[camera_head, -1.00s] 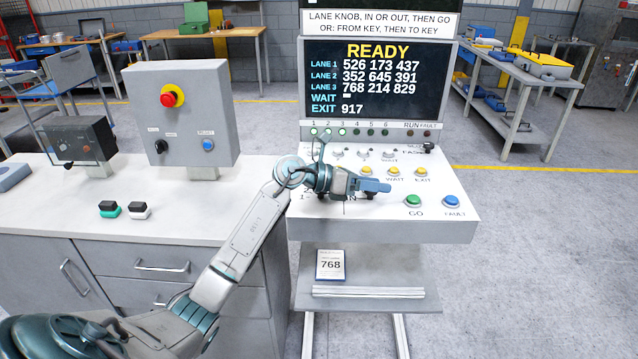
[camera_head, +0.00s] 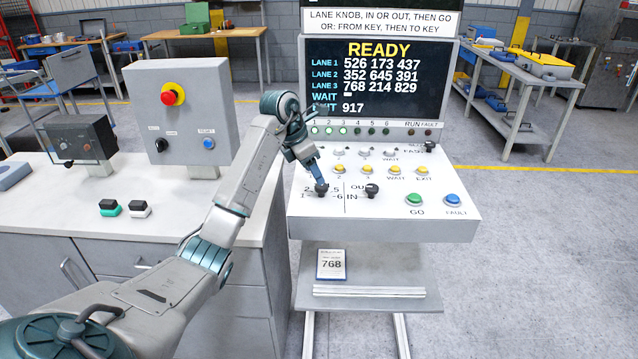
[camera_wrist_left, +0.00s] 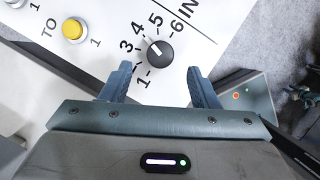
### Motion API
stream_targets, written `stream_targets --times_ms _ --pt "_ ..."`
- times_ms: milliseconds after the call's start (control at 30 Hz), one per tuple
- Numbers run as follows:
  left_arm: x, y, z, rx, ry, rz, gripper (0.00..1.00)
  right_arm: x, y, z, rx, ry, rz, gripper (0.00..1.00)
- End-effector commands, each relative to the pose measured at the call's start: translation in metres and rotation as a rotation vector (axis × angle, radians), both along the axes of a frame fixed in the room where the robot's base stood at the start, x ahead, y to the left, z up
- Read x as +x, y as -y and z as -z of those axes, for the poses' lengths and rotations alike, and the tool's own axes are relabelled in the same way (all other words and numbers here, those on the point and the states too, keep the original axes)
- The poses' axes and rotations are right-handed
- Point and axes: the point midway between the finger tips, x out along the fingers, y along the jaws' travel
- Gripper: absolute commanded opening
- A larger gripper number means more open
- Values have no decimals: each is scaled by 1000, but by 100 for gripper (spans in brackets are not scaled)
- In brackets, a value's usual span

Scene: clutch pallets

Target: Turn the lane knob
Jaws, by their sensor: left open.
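The lane knob (camera_head: 321,189) is a small black round knob on the white sloping panel, left of the vertical line. In the left wrist view the knob (camera_wrist_left: 160,51) sits among printed numbers 1 to 6, with a white mark towards the upper left; I cannot tell exactly which number it points to. My left gripper (camera_head: 317,176) points down close above the knob. In the left wrist view its two fingers (camera_wrist_left: 162,75) are spread apart, with the knob centred just beyond their tips. My right gripper is not in view.
The OUT/IN knob (camera_head: 372,190) stands close to the right. Yellow buttons (camera_head: 367,170) lie behind; the green GO button (camera_head: 414,199) and blue FAULT button (camera_head: 453,200) are farther right. The screen (camera_head: 378,78) reads READY. A box with a red stop button (camera_head: 172,94) stands left.

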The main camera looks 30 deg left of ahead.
Motion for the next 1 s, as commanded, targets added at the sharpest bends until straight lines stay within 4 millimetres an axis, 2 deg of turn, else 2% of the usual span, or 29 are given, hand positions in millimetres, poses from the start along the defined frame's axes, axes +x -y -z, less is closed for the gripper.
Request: stream_targets --times_ms 33,300,667,767,900,1000 --pt "3 3 6 -3 -4 0 55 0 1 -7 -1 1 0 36" --pt "15 9 40 -1 -2 0 55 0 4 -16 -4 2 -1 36" --pt "17 11 47 -1 1 0 55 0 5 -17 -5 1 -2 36" --pt "17 11 47 -1 1 0 39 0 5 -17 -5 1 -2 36" --pt "17 11 47 -1 1 0 12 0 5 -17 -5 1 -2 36" --pt "17 10 47 -1 1 -1 11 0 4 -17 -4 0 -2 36"
